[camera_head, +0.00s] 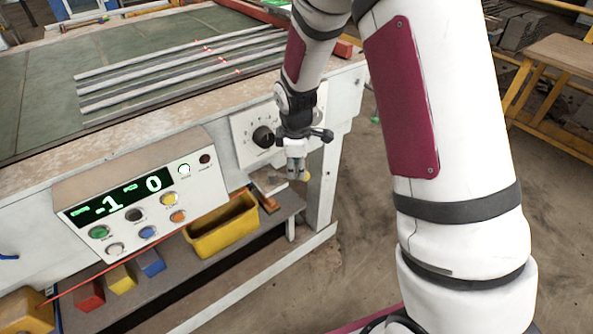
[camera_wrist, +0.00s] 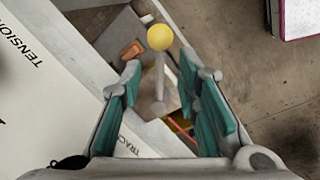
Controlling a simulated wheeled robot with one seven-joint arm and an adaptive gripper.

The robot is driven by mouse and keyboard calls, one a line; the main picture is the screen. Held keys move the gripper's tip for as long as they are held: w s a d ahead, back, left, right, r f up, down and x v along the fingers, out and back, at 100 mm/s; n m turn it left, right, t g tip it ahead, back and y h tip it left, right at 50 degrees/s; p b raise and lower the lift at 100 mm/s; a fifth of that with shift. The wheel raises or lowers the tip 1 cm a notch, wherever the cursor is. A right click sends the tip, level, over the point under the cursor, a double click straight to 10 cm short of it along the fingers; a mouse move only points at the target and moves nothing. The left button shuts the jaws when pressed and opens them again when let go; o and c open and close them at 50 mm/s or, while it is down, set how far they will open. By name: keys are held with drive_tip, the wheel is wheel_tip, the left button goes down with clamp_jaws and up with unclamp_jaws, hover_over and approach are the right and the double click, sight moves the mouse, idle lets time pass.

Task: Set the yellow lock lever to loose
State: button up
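The yellow lock lever shows in the wrist view as a round yellow knob (camera_wrist: 160,37) on a grey stem (camera_wrist: 159,75). The stem lies between the two fingers of my gripper (camera_wrist: 165,80), with gaps visible on both sides. The knob sits just beyond the fingertips in that picture. My gripper is open, with teal pads facing each other. In the head view my gripper (camera_head: 297,174) points down in front of the machine's right end, and a bit of yellow (camera_head: 305,176) shows at its fingertips. The lever's base is mostly hidden there.
A black dial (camera_head: 263,137) on a white plate is left of my gripper. A control panel (camera_head: 140,205) with a green display and several buttons is further left. A yellow bin (camera_head: 222,228) stands on the shelf below. The floor at right is mostly clear.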

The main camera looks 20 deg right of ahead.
drive_tip(key=shift+w+d+f, duration=0.1)
drive_tip(key=shift+w+f, duration=0.05)
drive_tip(key=shift+f, duration=0.6)
drive_tip(key=shift+w+f, duration=0.15)
drive_tip(key=shift+f, duration=0.6)
